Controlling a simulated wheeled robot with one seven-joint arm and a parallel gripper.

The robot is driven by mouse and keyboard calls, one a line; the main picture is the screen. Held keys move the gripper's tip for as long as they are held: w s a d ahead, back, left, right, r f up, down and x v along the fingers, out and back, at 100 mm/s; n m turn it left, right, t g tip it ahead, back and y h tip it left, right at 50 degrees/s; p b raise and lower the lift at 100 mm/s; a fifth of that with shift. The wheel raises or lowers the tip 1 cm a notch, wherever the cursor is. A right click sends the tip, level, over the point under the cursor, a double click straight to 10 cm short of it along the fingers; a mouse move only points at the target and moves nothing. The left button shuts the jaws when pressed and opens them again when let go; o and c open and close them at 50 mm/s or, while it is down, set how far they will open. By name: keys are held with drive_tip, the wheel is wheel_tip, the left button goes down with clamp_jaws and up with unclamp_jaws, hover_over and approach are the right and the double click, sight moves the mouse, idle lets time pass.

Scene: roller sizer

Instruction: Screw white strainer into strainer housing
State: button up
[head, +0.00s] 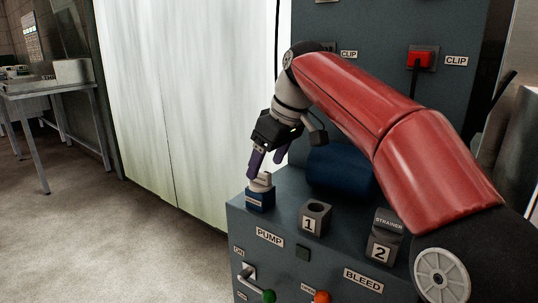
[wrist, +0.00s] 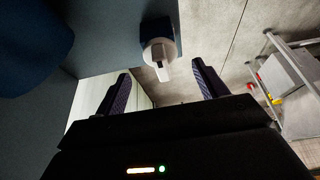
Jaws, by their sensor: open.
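The white strainer (head: 262,182) sits on top of the blue strainer housing (head: 260,199) at the left corner of the grey machine top. In the wrist view the strainer (wrist: 159,50) is a white round cap with a flat tab, and the blue housing (wrist: 155,27) is behind it. How deep the strainer sits in the housing cannot be told. My gripper (head: 266,168) is open, with its purple fingers pointing down just above the strainer. In the wrist view my gripper (wrist: 161,76) has its fingers apart, with the strainer's tab centred between and beyond the tips.
A grey block marked 1 (head: 315,218) with an open hole and a grey block marked 2 (head: 384,240) stand to the right. A blue cylinder (head: 338,170) lies behind them. A pump lever (head: 247,273) and coloured knobs are on the front. Floor is open at left.

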sight(260, 185)
drive_tip(key=b+x, duration=0.1)
drive_tip(key=x, duration=0.6)
drive_tip(key=shift+s+f, duration=0.1)
drive_tip(key=c, duration=1.2)
drive_tip(key=shift+a+m+h, duration=0.1)
drive_tip(key=shift+m+h, duration=0.2)
drive_tip(key=shift+m, duration=0.4)
drive_tip(key=shift+c, duration=0.2)
drive_tip(key=m+t+p, duration=0.1)
drive_tip(key=m, duration=0.1)
drive_tip(key=shift+m+h, duration=0.3)
clamp_jaws()
drive_tip(key=shift+d+m, duration=0.25)
drive_tip(key=shift+m, duration=0.35)
drive_tip(key=shift+f+h, duration=0.1)
drive_tip(key=shift+h, duration=0.2)
